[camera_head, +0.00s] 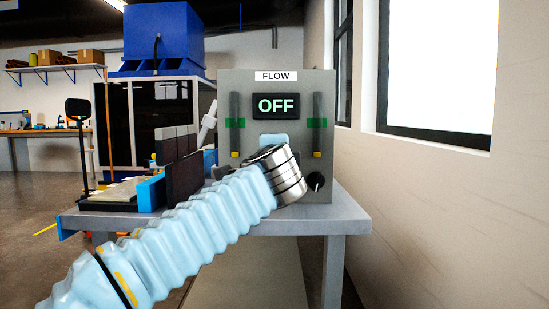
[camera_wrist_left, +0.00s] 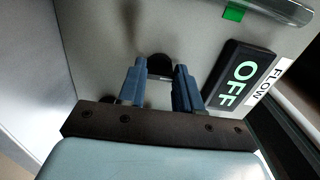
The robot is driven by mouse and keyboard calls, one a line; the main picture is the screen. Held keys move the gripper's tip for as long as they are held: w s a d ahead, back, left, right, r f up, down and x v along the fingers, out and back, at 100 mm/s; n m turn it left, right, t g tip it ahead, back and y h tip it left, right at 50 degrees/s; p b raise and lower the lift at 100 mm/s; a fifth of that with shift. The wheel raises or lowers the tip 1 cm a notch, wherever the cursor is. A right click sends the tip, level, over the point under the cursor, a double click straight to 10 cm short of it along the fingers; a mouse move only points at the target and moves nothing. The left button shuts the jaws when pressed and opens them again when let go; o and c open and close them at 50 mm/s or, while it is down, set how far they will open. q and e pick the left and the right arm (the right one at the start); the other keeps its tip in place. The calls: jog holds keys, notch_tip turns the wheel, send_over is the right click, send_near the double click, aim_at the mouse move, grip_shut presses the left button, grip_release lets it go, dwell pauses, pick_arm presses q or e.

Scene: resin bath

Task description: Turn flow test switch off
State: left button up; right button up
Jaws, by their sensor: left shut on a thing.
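The grey flow panel (camera_head: 225,110) stands on the table and carries a white FLOW label (camera_head: 276,76). Its black display (camera_head: 277,106) reads OFF in pale green; it also shows in the left wrist view (camera_wrist_left: 238,80). My left arm reaches up to the panel below the display and hides its lower middle in the head view. In the left wrist view my left gripper (camera_wrist_left: 160,72) has its two blue fingers on either side of a dark rounded switch (camera_wrist_left: 160,63) and is shut on it. My right gripper is in neither view.
A black knob (camera_head: 315,181) sits at the panel's lower right. Gauges with green marks (camera_head: 316,123) flank the display. The grey table (camera_head: 345,213) also bears dark upright plates (camera_head: 183,180) at left. A wall with windows bounds the right side.

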pick_arm(q)
jog(key=shift+f, duration=0.1)
jog(key=o, duration=1)
jog(key=shift+o, duration=0.2)
jog(key=s+b, duration=0.2)
jog(key=s, duration=1.1)
jog(key=shift+s, duration=0.4)
